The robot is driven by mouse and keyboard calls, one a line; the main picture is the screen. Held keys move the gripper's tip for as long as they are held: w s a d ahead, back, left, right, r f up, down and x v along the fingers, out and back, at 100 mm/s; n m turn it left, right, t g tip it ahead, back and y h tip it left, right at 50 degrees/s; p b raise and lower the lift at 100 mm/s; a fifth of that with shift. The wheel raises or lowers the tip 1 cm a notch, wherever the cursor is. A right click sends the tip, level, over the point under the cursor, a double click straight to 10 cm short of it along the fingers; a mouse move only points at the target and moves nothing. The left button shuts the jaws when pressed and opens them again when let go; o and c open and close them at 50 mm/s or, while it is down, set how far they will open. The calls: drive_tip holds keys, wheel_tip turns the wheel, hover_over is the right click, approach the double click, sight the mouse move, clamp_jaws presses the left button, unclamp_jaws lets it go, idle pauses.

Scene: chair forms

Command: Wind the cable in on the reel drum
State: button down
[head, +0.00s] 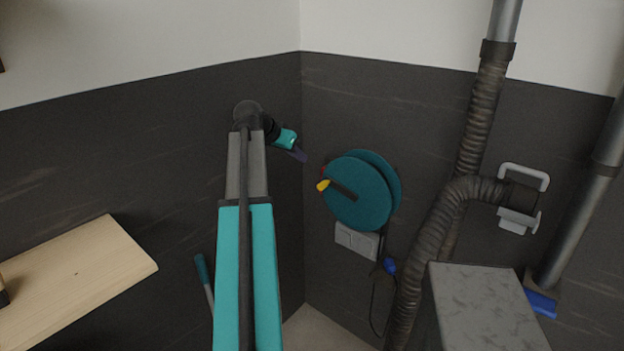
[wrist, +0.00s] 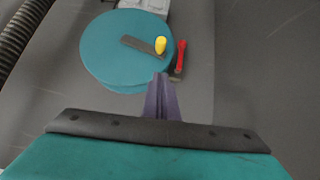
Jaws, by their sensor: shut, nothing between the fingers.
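The teal reel drum (head: 357,203) is mounted on the dark right wall, and it also shows in the wrist view (wrist: 105,60). A dark crank arm (head: 343,190) lies across its face and ends in a yellow knob (head: 323,185). The knob stands near the drum's edge in the wrist view (wrist: 161,45). A black cable (head: 373,300) hangs below the drum in a loop, with a blue plug (head: 389,265) near its top. My gripper (head: 303,156) is shut and empty, up and left of the knob; its purple fingers (wrist: 161,80) show apart from the knob in the wrist view.
A red lever (wrist: 179,58) sits beside the drum. A white wall box (head: 357,240) is below it. A ribbed hose (head: 430,225), a grey bracket (head: 520,215) and a grey cabinet (head: 485,305) stand to the right. A wooden shelf (head: 75,280) juts out at left.

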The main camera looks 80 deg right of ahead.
drive_tip(key=shift+f, duration=0.1)
drive_tip(key=p, duration=0.3)
hover_over(321, 183)
drive_tip(key=w+a, duration=0.2)
wheel_tip(321, 183, down, 7)
drive_tip(key=shift+a+f+p, duration=0.15)
drive_tip(key=shift+f+p, duration=0.3)
drive_tip(key=shift+f, duration=0.5)
drive_tip(key=shift+a+f+p, duration=0.1)
drive_tip(key=shift+f+p, duration=0.3)
drive_tip(key=shift+f, duration=0.55)
drive_tip(key=shift+s+f, duration=0.1)
